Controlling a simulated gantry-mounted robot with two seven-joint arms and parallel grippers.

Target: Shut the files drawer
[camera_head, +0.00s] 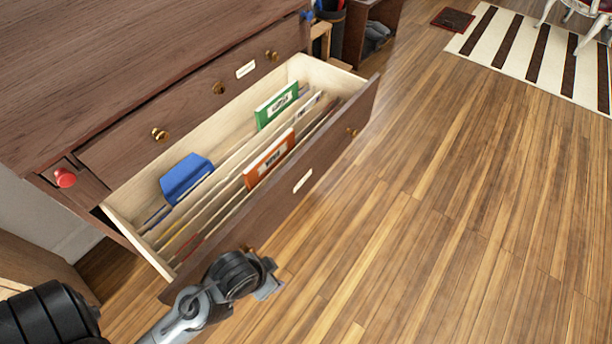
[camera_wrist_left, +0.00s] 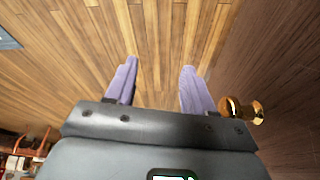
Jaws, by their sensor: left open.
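The files drawer (camera_head: 318,165) is pulled well out of the dark wood cabinet (camera_head: 150,60). Its front carries a small white label (camera_head: 302,181) and a brass knob (camera_head: 351,132) near the far end. Inside are hanging files with a blue folder (camera_head: 187,178), a green one (camera_head: 277,106) and an orange one (camera_head: 269,158). My left gripper (camera_head: 270,277) is at the near end of the drawer front, on its outer side. In the left wrist view my left gripper (camera_wrist_left: 158,70) is open and empty. A brass knob (camera_wrist_left: 242,110) and the drawer front (camera_wrist_left: 280,60) are to the right of its fingers.
Above the open drawer is a shut drawer (camera_head: 195,105) with brass knobs. A red knob (camera_head: 65,178) is on the cabinet's near side. The wooden floor (camera_head: 450,200) in front is clear. A striped rug (camera_head: 540,55) lies at the far right.

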